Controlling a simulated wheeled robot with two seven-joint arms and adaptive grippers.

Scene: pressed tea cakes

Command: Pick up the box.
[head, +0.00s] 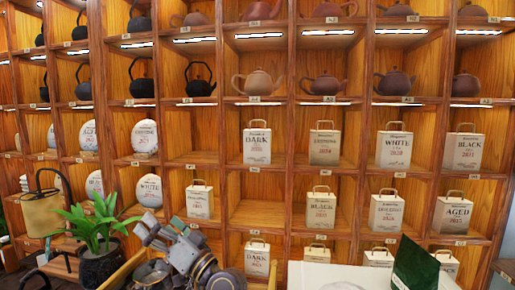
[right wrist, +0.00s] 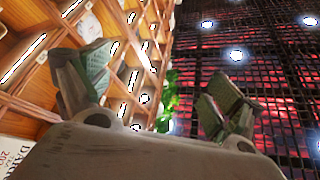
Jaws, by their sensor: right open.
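Several pale paper boxes with handles stand in the wooden shelf (head: 290,170). They include a DARK box (head: 257,147), a WHITE box (head: 395,150), a BLACK box (head: 466,152), an AGED box (head: 452,215) and a lower DARK box (head: 257,260). The frames do not show which one is meant. My right gripper (head: 160,230) is low at the left centre of the head view, in front of the shelf and apart from the boxes. In the right wrist view its fingers (right wrist: 155,95) are spread and empty. Part of a DARK box (right wrist: 15,152) shows at lower left there. My left gripper is out of view.
A potted plant (head: 100,228) stands left of my right gripper. A woven basket (head: 42,212) is at the far left. A dark green object (head: 415,265) stands at the bottom right, by a white surface (head: 320,277). Teapots (head: 258,82) and round tea cakes (head: 144,137) fill other compartments.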

